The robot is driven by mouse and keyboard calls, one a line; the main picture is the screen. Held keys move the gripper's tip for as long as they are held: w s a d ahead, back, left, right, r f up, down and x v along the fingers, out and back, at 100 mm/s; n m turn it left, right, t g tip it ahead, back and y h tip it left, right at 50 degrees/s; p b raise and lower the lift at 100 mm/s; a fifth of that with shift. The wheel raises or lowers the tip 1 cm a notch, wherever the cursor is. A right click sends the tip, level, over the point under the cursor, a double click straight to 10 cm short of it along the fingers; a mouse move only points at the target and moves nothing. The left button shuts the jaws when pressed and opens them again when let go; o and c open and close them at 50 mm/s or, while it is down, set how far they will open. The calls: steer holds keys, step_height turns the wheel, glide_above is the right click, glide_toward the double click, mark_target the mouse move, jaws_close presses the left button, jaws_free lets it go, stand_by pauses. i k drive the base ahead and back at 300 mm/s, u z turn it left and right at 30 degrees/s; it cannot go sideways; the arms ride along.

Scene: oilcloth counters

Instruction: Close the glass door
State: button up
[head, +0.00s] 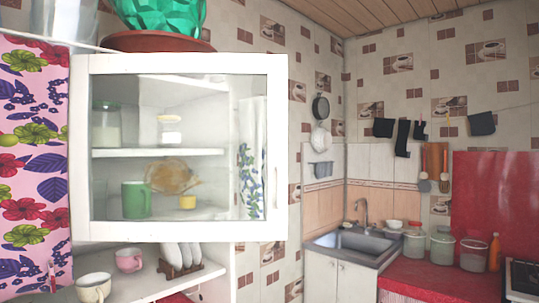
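The glass door (180,232) has a white frame around a clear pane and fills the left-centre of the head view. It belongs to a white wall cabinet (160,153) whose shelves show through the glass. The door's right edge, with a slim handle (276,190), reaches past the cabinet's right side, so the door appears to stand open, swung out from its left side. How wide the gap is cannot be told from this one view. My gripper is not in view.
Jars, a green mug (136,200) and a brown dish (172,177) stand inside. Below are cups (93,287) and a plate rack (180,266). A green bowl (165,15) sits on top. A sink (352,243) and red counter (425,278) lie to the right.

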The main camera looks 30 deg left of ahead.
mark_target(83, 67)
steer(key=u, duration=3.15)
steer(key=i, duration=0.1)
steer(key=z, duration=1.15)
